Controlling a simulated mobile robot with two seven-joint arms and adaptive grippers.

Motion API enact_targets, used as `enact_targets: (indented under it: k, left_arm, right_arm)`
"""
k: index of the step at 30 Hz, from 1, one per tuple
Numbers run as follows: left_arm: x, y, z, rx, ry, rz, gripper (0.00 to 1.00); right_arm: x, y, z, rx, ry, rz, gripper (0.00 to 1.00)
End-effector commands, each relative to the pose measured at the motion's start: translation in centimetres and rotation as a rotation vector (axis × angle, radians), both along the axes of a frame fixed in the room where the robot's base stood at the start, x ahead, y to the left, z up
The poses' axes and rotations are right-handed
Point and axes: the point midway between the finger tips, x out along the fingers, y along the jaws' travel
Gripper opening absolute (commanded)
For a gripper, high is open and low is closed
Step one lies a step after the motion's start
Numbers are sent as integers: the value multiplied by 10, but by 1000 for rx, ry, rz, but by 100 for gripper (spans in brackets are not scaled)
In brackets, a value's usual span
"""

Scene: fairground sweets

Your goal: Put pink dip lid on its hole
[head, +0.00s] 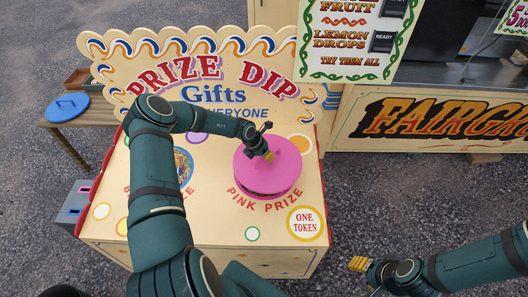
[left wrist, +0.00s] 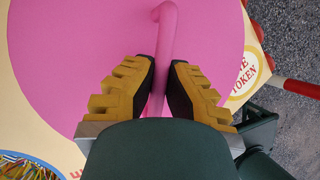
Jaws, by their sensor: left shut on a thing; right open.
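The pink lid (head: 267,165) is a round disc with a bar handle, over the right part of the cream prize dip counter (head: 218,225), behind the words PINK PRIZE. My left gripper (head: 268,154) is shut on its handle; the left wrist view shows the pink handle (left wrist: 165,30) between the yellow-padded fingers (left wrist: 162,75). A dark strip shows under the lid's near edge, at the pink hole. The lid hides most of this hole, and I cannot tell whether it touches the rim. My right gripper (head: 358,264) is open and empty, right of the counter.
An uncovered hole with colourful contents (head: 183,165) is left of the pink lid, partly behind my left arm. A blue lid (head: 68,106) lies on a small wooden table (head: 92,112) at left. The PRIZE DIP backboard (head: 120,62) rises behind the counter. A fairground stall (head: 435,120) stands at right.

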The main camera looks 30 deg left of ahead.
Motion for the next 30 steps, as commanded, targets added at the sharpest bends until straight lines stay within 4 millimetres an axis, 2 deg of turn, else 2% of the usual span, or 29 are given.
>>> enact_targets:
  k: [5, 13, 30]
  left_arm:
    - [6, 14, 2, 3, -3, 109, 0]
    - [7, 16, -8, 1, -3, 125, 0]
    - [11, 18, -65, 2, -3, 124, 0]
  right_arm:
    - [0, 0, 0, 0, -1, 0, 47]
    - [-2, 0, -8, 1, 4, 4, 47]
    - [-7, 1, -57, 4, 16, 17, 47]
